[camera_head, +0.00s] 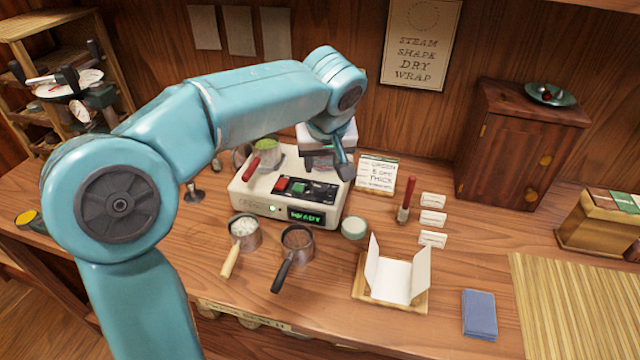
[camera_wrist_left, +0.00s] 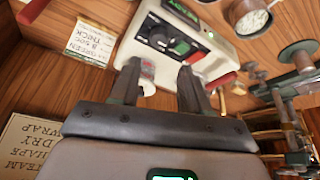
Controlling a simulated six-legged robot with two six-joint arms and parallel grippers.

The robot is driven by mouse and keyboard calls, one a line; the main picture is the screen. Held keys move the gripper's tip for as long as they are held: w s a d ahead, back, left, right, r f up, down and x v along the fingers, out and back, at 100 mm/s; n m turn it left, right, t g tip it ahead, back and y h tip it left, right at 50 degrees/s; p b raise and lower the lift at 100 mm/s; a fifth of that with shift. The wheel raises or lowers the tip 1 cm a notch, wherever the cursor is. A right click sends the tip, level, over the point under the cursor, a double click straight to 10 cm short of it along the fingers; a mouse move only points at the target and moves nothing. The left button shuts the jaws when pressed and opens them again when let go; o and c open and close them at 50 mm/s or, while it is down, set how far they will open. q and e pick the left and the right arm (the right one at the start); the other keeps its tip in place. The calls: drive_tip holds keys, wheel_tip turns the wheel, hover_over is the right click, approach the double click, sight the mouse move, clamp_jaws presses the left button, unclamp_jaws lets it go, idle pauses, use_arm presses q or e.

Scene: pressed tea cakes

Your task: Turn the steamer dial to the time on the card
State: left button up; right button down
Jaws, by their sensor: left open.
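The steamer (camera_head: 268,205) is a cream box at the middle of the table. It has a red button, a green button, a dark panel (camera_wrist_left: 172,40) and a green-lit display reading READY (camera_head: 306,217). The dial on the panel is small and dark; I cannot read its setting. The card (camera_head: 377,172) stands behind the steamer's right end. It reads GREEN, a time in SEC that looks like 8, and THICK; it also shows inverted in the wrist view (camera_wrist_left: 91,43). My left gripper (camera_wrist_left: 158,78) is open and empty, above the steamer's right rear. My right gripper is out of view.
Two handled pans (camera_head: 245,238) (camera_head: 298,242) stand before the steamer. A red-handled tool (camera_head: 405,200) and small labels stand to its right. Unfolded white paper (camera_head: 397,275), a blue stack (camera_head: 479,314) and a bamboo mat (camera_head: 575,300) lie front right. A wooden cabinet (camera_head: 510,150) stands behind.

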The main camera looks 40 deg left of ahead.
sight(320, 187)
use_arm(q)
drive_tip(key=x, duration=1)
drive_tip(key=shift+w+f, duration=0.25)
drive_tip(key=shift+w+a+f, duration=0.15)
drive_tip(key=shift+w+f, duration=0.05)
drive_tip(key=shift+f, duration=0.1)
drive_tip(key=shift+s+r, duration=0.2)
drive_tip(key=shift+s, duration=0.15)
drive_tip(key=shift+w+f, duration=0.1)
drive_tip(key=shift+w, duration=0.05)
drive_tip(key=shift+c, duration=1.2)
drive_tip(key=c, duration=0.5)
